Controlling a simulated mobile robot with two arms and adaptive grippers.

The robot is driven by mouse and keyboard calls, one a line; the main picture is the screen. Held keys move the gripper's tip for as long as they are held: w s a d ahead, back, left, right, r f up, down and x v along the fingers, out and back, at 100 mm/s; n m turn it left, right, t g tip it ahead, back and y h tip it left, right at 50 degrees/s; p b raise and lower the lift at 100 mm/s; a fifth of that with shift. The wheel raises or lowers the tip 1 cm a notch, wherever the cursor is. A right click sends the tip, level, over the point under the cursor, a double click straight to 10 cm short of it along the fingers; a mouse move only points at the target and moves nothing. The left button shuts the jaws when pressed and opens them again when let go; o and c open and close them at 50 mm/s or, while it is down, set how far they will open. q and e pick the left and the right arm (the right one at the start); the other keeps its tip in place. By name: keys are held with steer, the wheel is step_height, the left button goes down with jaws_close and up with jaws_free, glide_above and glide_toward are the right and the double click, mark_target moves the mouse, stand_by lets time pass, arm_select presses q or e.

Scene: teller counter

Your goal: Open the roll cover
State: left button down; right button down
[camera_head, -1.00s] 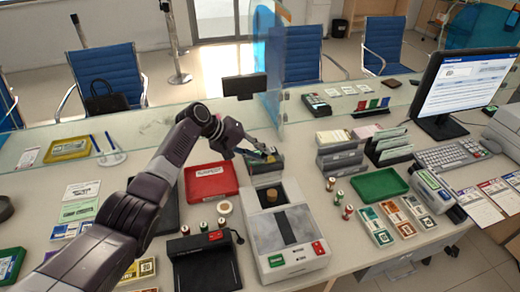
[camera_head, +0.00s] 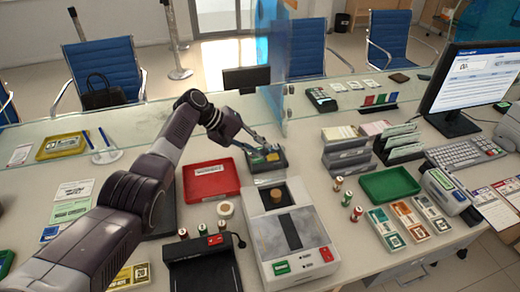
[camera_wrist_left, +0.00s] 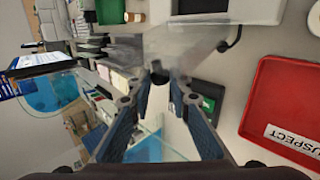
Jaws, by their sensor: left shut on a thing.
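The counting machine (camera_head: 300,222) stands on the counter in the head view, pale grey with a dark strip, a brown round piece on top, and green and red front labels. My left gripper (camera_head: 257,147) is just behind it, at the dark display unit (camera_head: 277,161). In the left wrist view a see-through grey panel (camera_wrist_left: 200,38), which looks like the roll cover, reaches the fingertips (camera_wrist_left: 158,76). The left gripper is shut on it; the exact contact is blurred. The panel's outline is hard to make out in the head view. My right gripper is not in view.
A red tray (camera_head: 212,180) lies left of the machine, with a black device (camera_head: 203,262) in front of it. Small rolls (camera_head: 346,199) and a green tray (camera_head: 390,184) are to the right. A glass screen (camera_head: 297,65) stands close behind the gripper.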

arm_select(q)
steer(key=shift+w+a+r, duration=0.1)
steer(key=shift+w+a, duration=0.05)
steer(key=shift+w, duration=0.1)
steer(key=c, duration=2.2)
jaws_free()
steer(key=shift+c, duration=0.2)
steer(key=o, duration=0.4)
steer(key=shift+f, duration=0.2)
steer(key=shift+o, duration=0.2)
steer(key=shift+r, duration=0.15)
steer(key=v, duration=1.2)
steer(key=shift+a, duration=0.1)
